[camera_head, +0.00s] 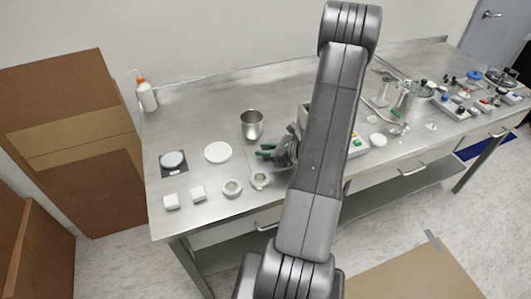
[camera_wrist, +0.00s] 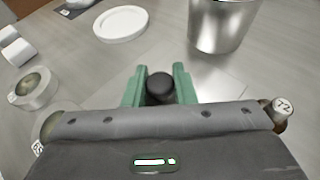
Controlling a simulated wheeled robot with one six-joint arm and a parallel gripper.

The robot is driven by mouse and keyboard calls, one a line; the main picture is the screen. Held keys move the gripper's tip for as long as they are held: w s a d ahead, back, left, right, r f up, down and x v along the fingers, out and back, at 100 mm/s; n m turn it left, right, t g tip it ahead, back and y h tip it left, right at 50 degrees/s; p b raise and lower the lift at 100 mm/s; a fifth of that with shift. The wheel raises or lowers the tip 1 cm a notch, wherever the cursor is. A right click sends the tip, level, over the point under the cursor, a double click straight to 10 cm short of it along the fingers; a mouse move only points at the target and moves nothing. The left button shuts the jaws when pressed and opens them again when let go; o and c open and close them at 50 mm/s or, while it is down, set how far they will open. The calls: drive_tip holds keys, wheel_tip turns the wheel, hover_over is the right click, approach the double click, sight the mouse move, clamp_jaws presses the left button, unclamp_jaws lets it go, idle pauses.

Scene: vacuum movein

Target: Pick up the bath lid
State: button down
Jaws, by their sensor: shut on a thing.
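The bath lid shows in the wrist view by its black round knob (camera_wrist: 160,88). A pale flat area spreads around the knob, but its edges are faint and I cannot clearly tell the lid's plate from the bench. My gripper (camera_wrist: 158,87) has its green fingers on either side of the knob and is shut on it. In the head view my gripper (camera_head: 267,151) is low over the bench, just in front of a steel beaker (camera_head: 251,125). My arm hides much of the gripper and the lid there.
The steel beaker also stands ahead in the wrist view (camera_wrist: 218,22). A white round dish (camera_head: 218,152) lies to its left. Glassware and trays crowd the right.

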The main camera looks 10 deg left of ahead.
sight(266, 149)
wheel_tip(266, 149, up, 10)
drive_tip(key=p, duration=0.6)
drive_tip(key=w+d+r+m+t+h+b, duration=0.1)
drive_tip(key=w+d+r+m+t+h, duration=0.2)
drive_tip(key=d, duration=0.4)
drive_tip(key=w+d+r+m+t+h, duration=0.3)
drive_tip(key=w+d+m+t+h, duration=0.2)
drive_tip(key=w+d+m+t, duration=0.1)
drive_tip(key=shift+w+d+m+h+b, duration=0.4)
drive_tip(key=shift+w+d+m, duration=0.3)
drive_tip(key=shift+m, duration=0.4)
